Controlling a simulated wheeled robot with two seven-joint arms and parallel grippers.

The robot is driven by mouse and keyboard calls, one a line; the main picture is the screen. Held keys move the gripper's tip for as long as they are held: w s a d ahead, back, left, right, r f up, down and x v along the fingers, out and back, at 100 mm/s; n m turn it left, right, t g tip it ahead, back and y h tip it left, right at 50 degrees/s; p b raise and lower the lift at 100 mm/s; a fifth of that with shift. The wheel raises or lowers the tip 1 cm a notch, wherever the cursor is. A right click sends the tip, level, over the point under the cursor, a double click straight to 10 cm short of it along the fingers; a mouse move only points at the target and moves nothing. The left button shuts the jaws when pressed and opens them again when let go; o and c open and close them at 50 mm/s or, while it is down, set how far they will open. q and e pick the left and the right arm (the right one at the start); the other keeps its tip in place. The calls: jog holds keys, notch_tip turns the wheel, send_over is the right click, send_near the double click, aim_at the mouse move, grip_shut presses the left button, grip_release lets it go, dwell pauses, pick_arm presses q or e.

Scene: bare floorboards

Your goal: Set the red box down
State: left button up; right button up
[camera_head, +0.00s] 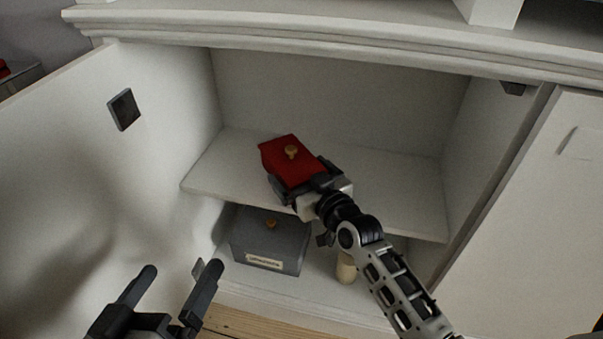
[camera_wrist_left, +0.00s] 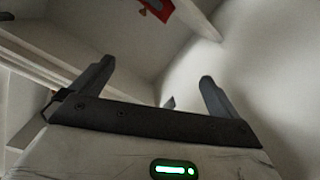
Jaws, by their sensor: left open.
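The red box (camera_head: 290,160), with a gold knob on top, is at the middle shelf (camera_head: 400,195) inside the open white cabinet. My right gripper (camera_head: 302,180) has its dark fingers on both sides of the box's near end and grips it. The box looks slightly tilted; its underside is hidden, so I cannot tell if it touches the shelf. My left gripper (camera_head: 175,285) is open and empty, low in front of the cabinet and apart from the box. A red piece, probably the same box (camera_wrist_left: 157,9), shows at the top of the left wrist view.
A grey box (camera_head: 268,240) with a gold knob and a label stands in the lower compartment. A pale rounded object (camera_head: 346,268) stands beside it, partly behind my right arm. The open cabinet door (camera_head: 60,190) is at the left. The shelf's right part is bare.

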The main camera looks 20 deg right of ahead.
jog(key=shift+r, duration=0.25)
pick_arm(q)
jog(key=p, duration=0.2)
jog(key=a+f+m+g+y+p, duration=0.1)
jog(key=shift+s+f+p, duration=0.15)
jog(key=shift+f+p, duration=0.1)
jog(key=shift+p, duration=0.1)
pick_arm(e)
jog(key=v, duration=1.2)
